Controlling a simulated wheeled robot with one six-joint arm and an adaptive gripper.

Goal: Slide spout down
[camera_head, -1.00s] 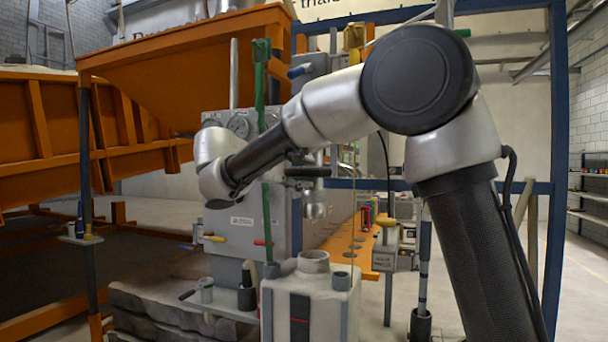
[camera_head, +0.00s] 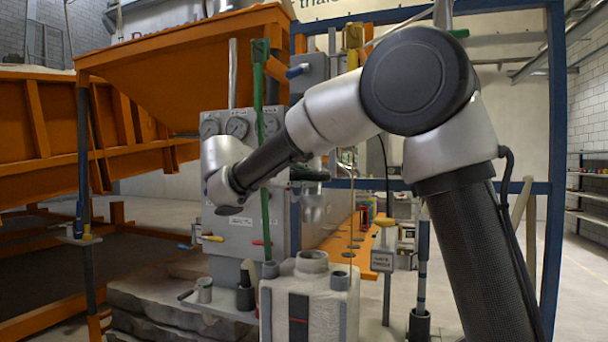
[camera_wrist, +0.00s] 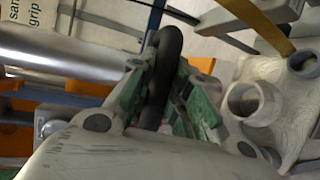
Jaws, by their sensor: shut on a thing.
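The silver metal spout (camera_head: 313,207) hangs in front of the grey machine panel, above and slightly behind the white container's round opening (camera_head: 312,262). A clear gap separates them in the head view. A black handle (camera_head: 310,174) shows at the spout's upper part. In the wrist view my gripper (camera_wrist: 165,105) is shut on the black rounded handle (camera_wrist: 168,48), which lies between its green-edged fingers. A shiny silver cylinder (camera_wrist: 70,62) runs at the left there. The container's open neck (camera_wrist: 246,103) shows at the right. My arm partly hides the gripper in the head view.
A grey panel with gauges (camera_head: 237,128) stands behind my wrist. A green upright rod (camera_head: 262,130) and a thin yellow rod (camera_head: 353,190) stand close by. An orange shelf (camera_head: 345,250) with holes lies right of the panel. An orange hopper (camera_head: 190,65) is upper left.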

